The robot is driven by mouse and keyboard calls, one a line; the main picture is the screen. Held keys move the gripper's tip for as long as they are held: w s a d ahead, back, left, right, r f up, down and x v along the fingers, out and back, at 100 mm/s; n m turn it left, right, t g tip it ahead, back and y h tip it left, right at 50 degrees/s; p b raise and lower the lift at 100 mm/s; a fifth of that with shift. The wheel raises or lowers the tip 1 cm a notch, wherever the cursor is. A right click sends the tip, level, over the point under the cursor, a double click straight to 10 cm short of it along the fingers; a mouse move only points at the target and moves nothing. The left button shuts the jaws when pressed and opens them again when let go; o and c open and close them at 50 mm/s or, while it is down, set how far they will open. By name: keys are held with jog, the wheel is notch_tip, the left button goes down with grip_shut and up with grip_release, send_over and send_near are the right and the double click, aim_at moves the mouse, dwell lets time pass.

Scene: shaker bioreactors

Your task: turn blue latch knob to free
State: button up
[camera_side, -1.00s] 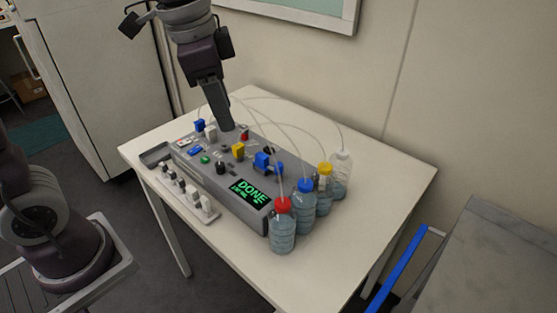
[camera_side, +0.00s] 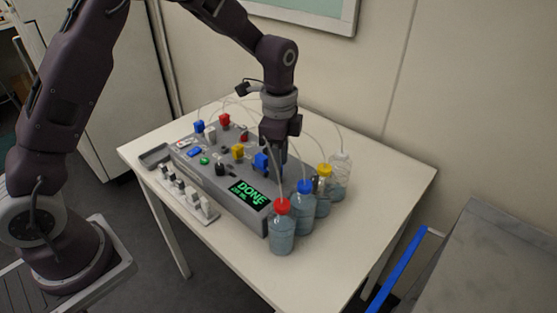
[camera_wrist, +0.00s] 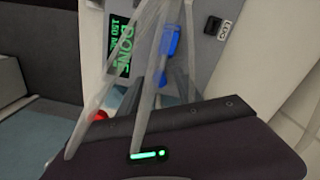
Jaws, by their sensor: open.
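The blue latch knob shows as a blue block (camera_side: 261,161) on the grey bioreactor unit (camera_side: 219,181), near its right end. A blue elongated part (camera_wrist: 170,42) shows in the wrist view, partly behind pale tubes. My gripper (camera_side: 280,172) points down just right of the blue block and is open. It hides the blue part right of the block. I cannot tell whether the fingers touch the knob or straddle it. The unit's display (camera_side: 249,200) reads DONE in green.
Red knobs (camera_side: 224,119) stand behind. The table's front right is clear.

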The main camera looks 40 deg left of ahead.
grip_shut()
jog(key=n, duration=0.8)
jog(key=shift+n, duration=0.4)
jog(key=n, duration=0.9)
dwell(0.5)
